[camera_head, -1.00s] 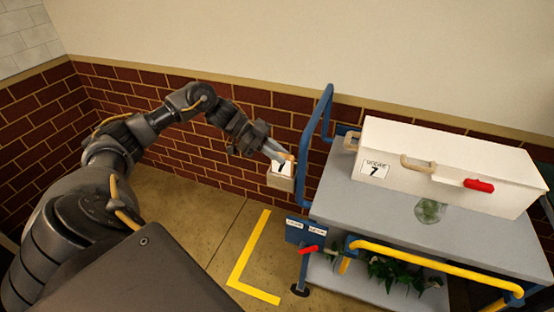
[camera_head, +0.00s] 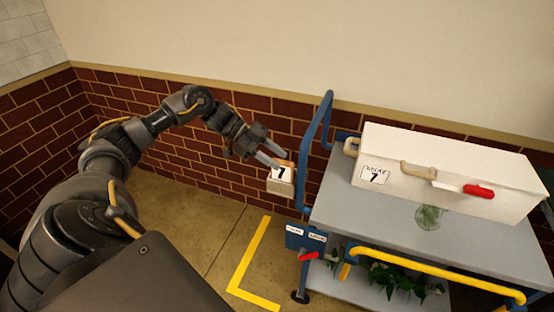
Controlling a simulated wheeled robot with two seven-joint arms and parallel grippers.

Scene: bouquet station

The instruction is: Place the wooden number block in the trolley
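The wooden number block (camera_head: 280,187) is small and pale, with a white label marked 7 on its face. It shows left of the trolley's blue side rail (camera_head: 314,146), with no support visible under it. My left gripper (camera_head: 276,158) has its two fingertips at the top of the block and appears shut on it; the exact contact is too small to see. The trolley (camera_head: 330,205) has a grey top, a lower shelf and blue and yellow rails. My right gripper is not in view.
A long white box (camera_head: 450,170) with a 7 label, a tan handle and a red handle (camera_head: 478,191) fills the back of the trolley top. A green patch (camera_head: 430,217) shows before it. Leafy plants (camera_head: 400,277) lie below. A brick wall (camera_head: 180,145) stands behind my arm.

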